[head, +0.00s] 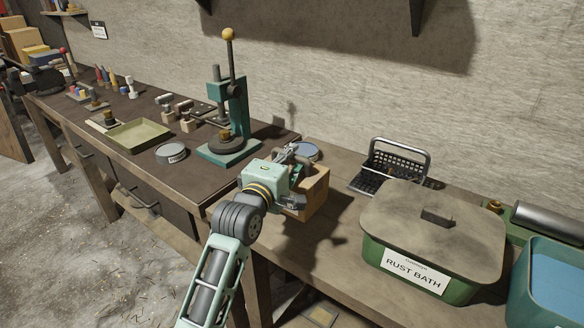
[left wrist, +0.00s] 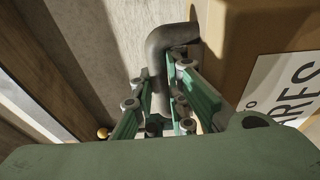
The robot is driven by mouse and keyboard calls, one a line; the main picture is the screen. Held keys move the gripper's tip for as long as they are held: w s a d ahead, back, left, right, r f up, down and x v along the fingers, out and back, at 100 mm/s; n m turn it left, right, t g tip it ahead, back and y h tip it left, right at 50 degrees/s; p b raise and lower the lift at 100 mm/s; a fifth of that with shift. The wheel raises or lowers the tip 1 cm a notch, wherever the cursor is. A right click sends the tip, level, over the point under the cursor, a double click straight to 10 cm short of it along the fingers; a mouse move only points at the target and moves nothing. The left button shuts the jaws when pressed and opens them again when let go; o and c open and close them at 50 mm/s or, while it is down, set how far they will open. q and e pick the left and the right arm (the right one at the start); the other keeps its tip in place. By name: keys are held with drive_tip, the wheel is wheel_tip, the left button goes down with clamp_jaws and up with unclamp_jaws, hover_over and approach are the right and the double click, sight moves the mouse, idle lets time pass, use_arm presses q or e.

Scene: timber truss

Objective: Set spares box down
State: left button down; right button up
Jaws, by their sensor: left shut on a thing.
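The spares box (head: 314,192) is a brown cardboard-coloured box over the wooden bench, right of the green press. In the left wrist view the box (left wrist: 232,58) fills the right side, with a white label whose visible letters end in "RES". My left gripper (head: 294,158) is at the top of the box, partly covering it. In the left wrist view its green fingers (left wrist: 165,95) are shut around a grey bent handle (left wrist: 165,50) beside the box. A shadow lies on the bench below the box; whether its underside touches the bench is hard to tell. My right gripper is not in view.
A green rust bath tub (head: 377,255) with a lid stands right of the box. A black wire basket (head: 385,172) is behind it. The green press (head: 230,150) and a grey round tin (head: 172,153) stand left. Bare bench (head: 325,240) shows between box and tub.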

sight(291, 167)
use_arm(q)
drive_tip(key=shift+f, duration=1.6)
drive_tip(key=c, duration=1.7)
unclamp_jaws()
drive_tip(key=shift+s+f, duration=0.1)
drive_tip(key=shift+f, duration=0.1)
drive_tip(key=shift+c, duration=0.2)
drive_tip(key=v, duration=1.2)
drive_tip(key=shift+r+b, duration=0.2)
drive_tip(key=shift+b, duration=0.2)
